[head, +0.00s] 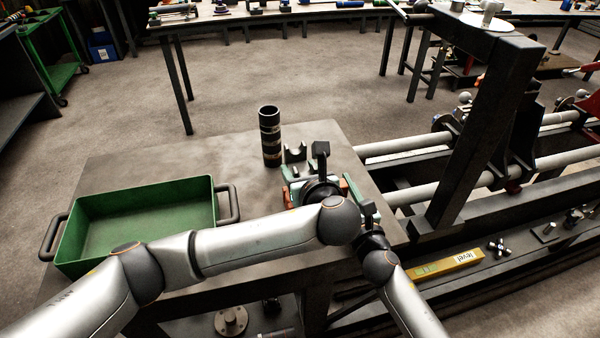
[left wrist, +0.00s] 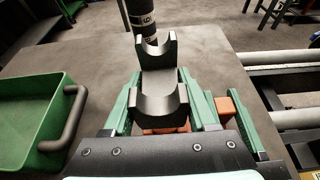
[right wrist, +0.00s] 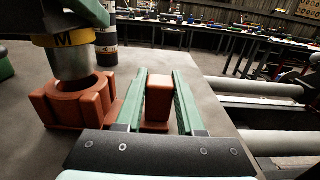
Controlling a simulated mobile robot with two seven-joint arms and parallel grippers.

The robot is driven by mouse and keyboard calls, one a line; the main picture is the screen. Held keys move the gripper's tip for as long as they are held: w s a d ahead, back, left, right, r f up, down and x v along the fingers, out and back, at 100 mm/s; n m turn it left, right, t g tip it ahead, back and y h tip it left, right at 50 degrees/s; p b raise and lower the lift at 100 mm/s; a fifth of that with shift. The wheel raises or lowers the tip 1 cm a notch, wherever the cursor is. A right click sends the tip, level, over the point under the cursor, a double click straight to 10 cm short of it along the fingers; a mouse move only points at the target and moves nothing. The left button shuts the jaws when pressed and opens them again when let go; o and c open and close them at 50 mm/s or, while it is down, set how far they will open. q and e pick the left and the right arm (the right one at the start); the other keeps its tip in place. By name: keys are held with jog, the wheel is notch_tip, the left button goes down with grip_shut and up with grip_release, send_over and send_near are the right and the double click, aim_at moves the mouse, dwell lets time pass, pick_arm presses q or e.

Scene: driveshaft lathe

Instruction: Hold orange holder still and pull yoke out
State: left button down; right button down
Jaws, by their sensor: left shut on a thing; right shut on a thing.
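The dark grey yoke (left wrist: 160,80), with its U-shaped top, sits between the green fingers of my left gripper (left wrist: 165,103), which is shut on it. In the head view the yoke (head: 295,153) shows just beyond my left gripper (head: 298,174). In the right wrist view, the yoke's grey cylinder with a yellow band (right wrist: 72,52) stands at the opening of the orange holder (right wrist: 75,108). Part of the ring's inside shows beside it; I cannot tell if its lower end is clear. My right gripper (right wrist: 160,88) is shut on the holder's orange block (right wrist: 158,100).
A green tray (head: 135,220) with dark handles lies to the left on the grey table (head: 130,160). A black cylinder (head: 270,137) stands behind the yoke. Long rails and a dark frame (head: 480,130) fill the right side. A yellow level (head: 450,263) lies there.

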pick_arm(q)
jog(key=shift+r, duration=0.8)
pick_arm(e)
jog(key=shift+d+f, duration=0.15)
jog(key=shift+f, duration=0.2)
pick_arm(q)
jog(key=shift+r, duration=3.55)
jog(key=shift+f, duration=0.1)
pick_arm(e)
jog(key=c, duration=0.8)
grip_release()
jog(key=o, duration=0.8)
jog(key=shift+r, duration=0.25)
